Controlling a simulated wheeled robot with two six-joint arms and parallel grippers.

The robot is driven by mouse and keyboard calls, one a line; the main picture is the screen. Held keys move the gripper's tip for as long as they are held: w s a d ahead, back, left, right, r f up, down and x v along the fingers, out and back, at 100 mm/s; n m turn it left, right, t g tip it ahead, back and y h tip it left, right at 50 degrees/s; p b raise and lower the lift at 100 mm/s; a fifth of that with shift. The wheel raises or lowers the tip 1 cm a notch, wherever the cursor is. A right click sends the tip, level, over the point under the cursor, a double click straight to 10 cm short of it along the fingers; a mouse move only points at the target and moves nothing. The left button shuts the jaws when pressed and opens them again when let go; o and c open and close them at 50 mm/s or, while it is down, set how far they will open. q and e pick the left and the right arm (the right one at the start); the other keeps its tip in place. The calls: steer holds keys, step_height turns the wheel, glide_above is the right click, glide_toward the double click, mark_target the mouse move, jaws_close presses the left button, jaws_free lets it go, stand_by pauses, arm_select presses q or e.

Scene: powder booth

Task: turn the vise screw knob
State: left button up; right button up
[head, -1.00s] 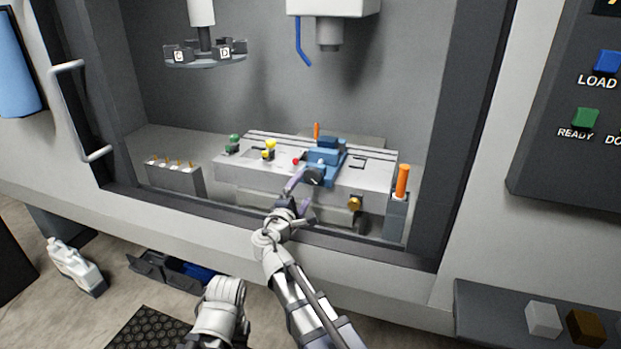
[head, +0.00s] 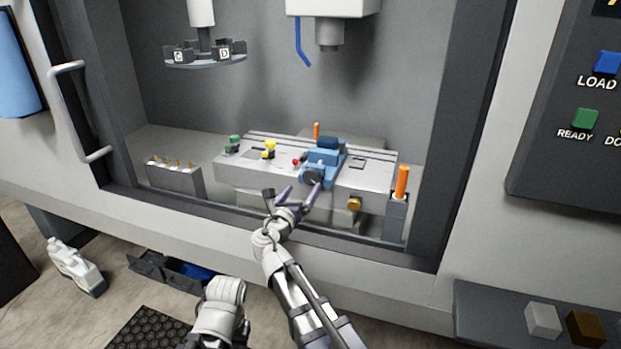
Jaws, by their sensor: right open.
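The blue vise (head: 324,157) stands on the grey machine table inside the booth. Its round dark screw knob (head: 311,175) faces the front of the booth. My right gripper (head: 300,187) is open and empty in front of the table. Its two purple fingers are spread apart, one to the left of the knob and one overlapping the knob's lower edge in the picture. I cannot tell whether that finger touches the knob. My left arm shows only as a folded link at the bottom, and its gripper is not in view.
The machine table (head: 365,180) also carries small green, yellow and red parts. An orange-handled tool (head: 402,182) stands in a grey holder to the right. The booth's front sill (head: 345,243) runs below my right arm. A tool carousel (head: 205,60) hangs above left.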

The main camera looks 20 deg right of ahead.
mark_target(310, 178)
steer(key=x, duration=0.7)
steer(key=shift+w+d, duration=0.25)
steer(key=shift+w, duration=0.1)
steer(key=shift+c, duration=0.3)
steer(key=c, duration=1.3)
steer(key=shift+m, duration=0.4)
